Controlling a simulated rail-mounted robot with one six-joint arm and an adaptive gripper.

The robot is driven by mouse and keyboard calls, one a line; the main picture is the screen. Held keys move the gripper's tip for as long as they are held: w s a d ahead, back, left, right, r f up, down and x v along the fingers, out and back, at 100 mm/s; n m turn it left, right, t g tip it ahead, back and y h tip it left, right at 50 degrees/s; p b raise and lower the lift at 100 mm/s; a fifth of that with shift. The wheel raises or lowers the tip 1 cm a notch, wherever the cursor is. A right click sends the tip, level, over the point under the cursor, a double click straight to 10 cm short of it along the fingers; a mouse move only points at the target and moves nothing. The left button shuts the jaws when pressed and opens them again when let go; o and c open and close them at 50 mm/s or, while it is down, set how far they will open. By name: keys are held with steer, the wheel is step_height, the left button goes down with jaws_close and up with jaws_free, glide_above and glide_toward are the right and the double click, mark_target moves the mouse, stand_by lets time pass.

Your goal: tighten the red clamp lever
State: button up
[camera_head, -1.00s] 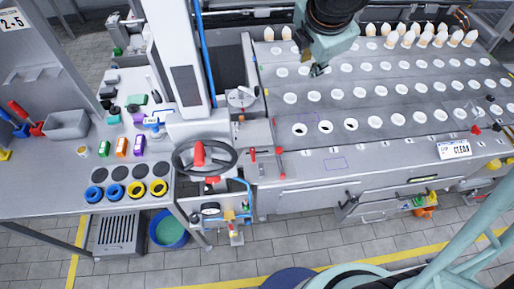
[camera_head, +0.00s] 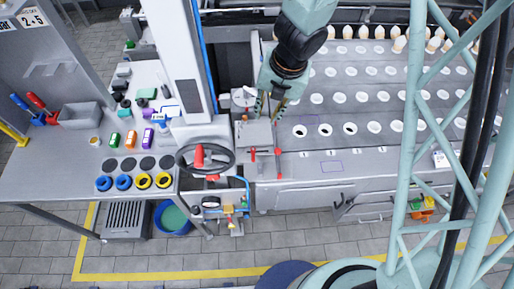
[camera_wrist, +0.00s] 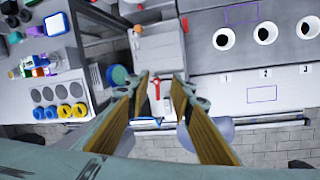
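Two slim red levers stand at the front of the grey block beside the plate: a left one (camera_head: 253,157) and a longer right one (camera_head: 278,160). I cannot tell for sure which is the clamp lever. A red lever (camera_wrist: 156,86) shows between my fingers in the wrist view, beyond and below the tips. My gripper (camera_head: 268,104) is above the grey block (camera_head: 254,134), behind the levers. In the wrist view my gripper (camera_wrist: 163,84) has its two tan-sided fingers apart, with nothing held between them.
A black handwheel (camera_head: 205,157) with a red grip stands left of the levers. The holed plate (camera_head: 340,110) with white rings lies to the right. A bench (camera_head: 60,180) with blue and yellow rings is at left. My pale green lattice crosses the right side.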

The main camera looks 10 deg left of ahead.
mark_target(254, 154)
steer(key=shift+s+a+f+n+g+p, duration=0.25)
steer(key=shift+s+f+n, duration=0.25)
steer(key=shift+s, duration=0.25)
steer(key=shift+s+a+f+n+g+p, duration=0.15)
steer(key=shift+s+f+n+g, duration=0.3)
steer(key=shift+s, duration=0.3)
steer(key=shift+s+a+f+n+g+p, duration=0.1)
steer(key=shift+s+f+n+g+p, duration=0.1)
steer(key=shift+s+f+n, duration=0.4)
steer(key=shift+s+f, duration=0.15)
steer(key=shift+m, duration=0.25)
steer(key=shift+s+a+f+b, duration=0.1)
steer(key=shift+a+f+b, duration=0.35)
steer(key=shift+f+b, duration=1.45)
steer(key=shift+a+f+b, duration=0.4)
steer(key=shift+f+b, duration=0.8)
steer(key=shift+f, duration=1.3)
steer(key=shift+s+a+f+b, duration=0.1)
steer(key=shift+a+f+b, duration=0.35)
steer(key=shift+f+b, duration=1.45)
steer(key=shift+f+p, duration=0.35)
steer(key=shift+c, duration=0.2)
